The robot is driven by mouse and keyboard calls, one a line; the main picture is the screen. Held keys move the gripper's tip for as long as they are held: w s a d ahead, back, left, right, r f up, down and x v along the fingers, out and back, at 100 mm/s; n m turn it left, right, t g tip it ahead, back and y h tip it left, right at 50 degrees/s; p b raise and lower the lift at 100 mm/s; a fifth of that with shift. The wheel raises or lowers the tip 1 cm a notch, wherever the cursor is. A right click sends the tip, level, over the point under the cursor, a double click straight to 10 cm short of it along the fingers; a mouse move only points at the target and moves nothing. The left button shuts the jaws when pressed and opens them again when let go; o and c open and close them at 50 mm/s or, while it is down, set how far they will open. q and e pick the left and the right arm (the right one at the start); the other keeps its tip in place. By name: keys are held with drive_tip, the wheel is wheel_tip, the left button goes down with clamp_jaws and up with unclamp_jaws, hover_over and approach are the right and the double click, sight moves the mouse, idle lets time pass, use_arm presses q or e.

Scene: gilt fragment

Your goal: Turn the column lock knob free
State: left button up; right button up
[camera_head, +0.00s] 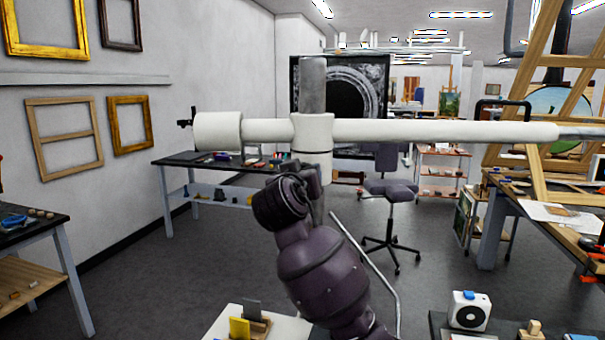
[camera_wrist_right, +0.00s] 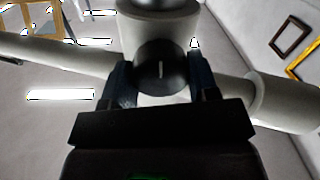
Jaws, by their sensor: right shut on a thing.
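A grey upright column (camera_head: 313,85) carries a white collar (camera_head: 313,133) with a long white horizontal arm (camera_head: 430,131) through it. The dark round column lock knob (camera_wrist_right: 162,68), with a pale line standing upright on its face, shows in the right wrist view on the white collar. My right gripper (camera_wrist_right: 161,75) has one finger on each side of the knob and is shut on it. In the head view my right gripper (camera_head: 300,180) is just below the collar and hides the knob. My left gripper is in neither view.
A white drum-shaped end (camera_head: 218,131) sits at the left of the horizontal arm. A wheeled chair (camera_head: 388,190) and a long workbench (camera_head: 220,168) stand behind. A wooden easel (camera_head: 520,90) and a table are at right. Open floor lies at left centre.

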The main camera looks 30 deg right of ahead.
drive_tip(key=shift+r+n+p, duration=0.15)
drive_tip(key=shift+n+p, duration=0.45)
drive_tip(key=shift+p, duration=0.15)
drive_tip(key=shift+n+p, duration=0.65)
drive_tip(key=shift+n, duration=0.25)
drive_tip(key=n, duration=0.2)
drive_tip(key=shift+n+p, duration=0.3)
drive_tip(key=shift+p, duration=0.05)
drive_tip(key=n, duration=0.4)
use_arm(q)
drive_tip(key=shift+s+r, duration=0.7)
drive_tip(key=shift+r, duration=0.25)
use_arm(e)
drive_tip(key=shift+w+a+n+g, duration=0.1)
drive_tip(key=shift+n+g, duration=0.3)
drive_tip(key=shift+n, duration=1.6)
drive_tip(key=shift+f, duration=0.2)
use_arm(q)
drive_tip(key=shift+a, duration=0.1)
use_arm(e)
drive_tip(key=o, duration=0.9)
drive_tip(key=shift+a, duration=0.1)
